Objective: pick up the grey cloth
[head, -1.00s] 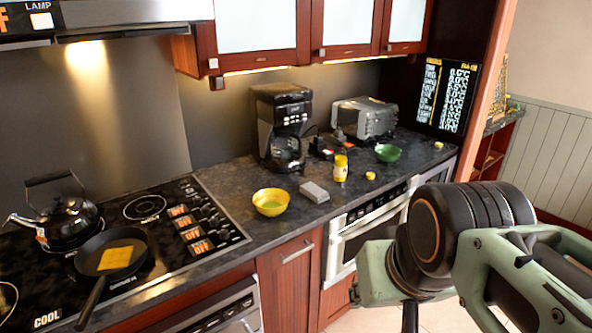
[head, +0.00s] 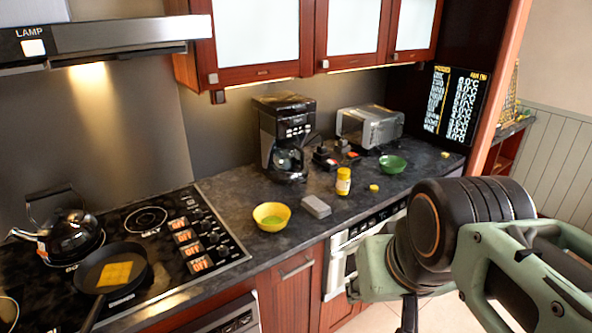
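A small grey block-like item (head: 316,206), which looks like the folded grey cloth, lies on the dark countertop (head: 240,190). It sits just right of a yellow bowl (head: 271,222) with something green inside, and left of a yellow jar (head: 343,182). My arm, pale green with a thick black joint, fills the lower right of the head view, apart from the cloth. I cannot make out my gripper's fingers; a thin dark part below the arm runs off the bottom edge.
A coffee maker (head: 285,138) and a toaster oven (head: 370,127) stand behind. A green bowl (head: 392,165) is farther right. At left, the stove (head: 165,260) holds a kettle (head: 70,235) and a pan (head: 110,285). Wall cabinets (head: 265,40) hang above.

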